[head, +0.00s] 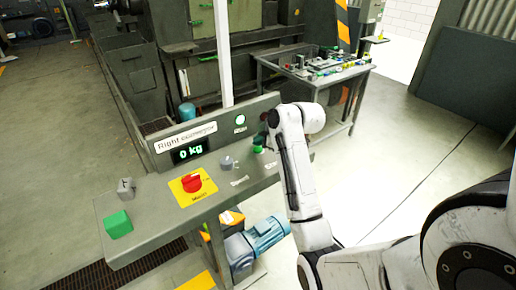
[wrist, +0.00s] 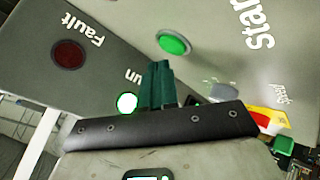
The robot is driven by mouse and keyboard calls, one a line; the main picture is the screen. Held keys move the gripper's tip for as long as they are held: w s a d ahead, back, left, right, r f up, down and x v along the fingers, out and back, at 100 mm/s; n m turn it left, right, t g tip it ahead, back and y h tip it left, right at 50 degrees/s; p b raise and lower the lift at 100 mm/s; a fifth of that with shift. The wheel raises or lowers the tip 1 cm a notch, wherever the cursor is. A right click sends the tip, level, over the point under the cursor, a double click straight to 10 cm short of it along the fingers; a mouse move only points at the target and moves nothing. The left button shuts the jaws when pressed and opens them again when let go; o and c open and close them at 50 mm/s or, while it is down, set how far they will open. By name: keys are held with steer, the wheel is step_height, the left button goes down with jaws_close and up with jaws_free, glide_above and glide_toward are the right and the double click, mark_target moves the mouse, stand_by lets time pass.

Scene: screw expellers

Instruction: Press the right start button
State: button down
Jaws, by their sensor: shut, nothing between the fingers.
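The start button is a round green button. In the wrist view the start button (wrist: 174,43) sits on the grey panel beside the word "start", just beyond my fingertips. In the head view a small green spot, likely the same button (head: 258,149), shows at the panel's right end, below my gripper. My gripper (wrist: 158,66) shows in the wrist view as dark green fingers, shut and empty. Its tips appear close to the button but I cannot tell whether they touch. In the head view my arm partly hides that end of the panel.
The panel reads "Right conveyor" (head: 186,136) above a "0 kg" display (head: 188,151). A red emergency stop (head: 192,183), grey knob (head: 227,163) and green block (head: 118,224) stand on it. The run lamp (wrist: 127,103) is lit; the fault lamp (wrist: 68,54) is dark red.

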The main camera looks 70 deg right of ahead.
mark_target(260, 151)
step_height(260, 151, up, 5)
steer(key=p, duration=0.4)
steer(key=shift+r+p, duration=0.1)
steer(key=shift+p, duration=0.3)
stand_by(0.7)
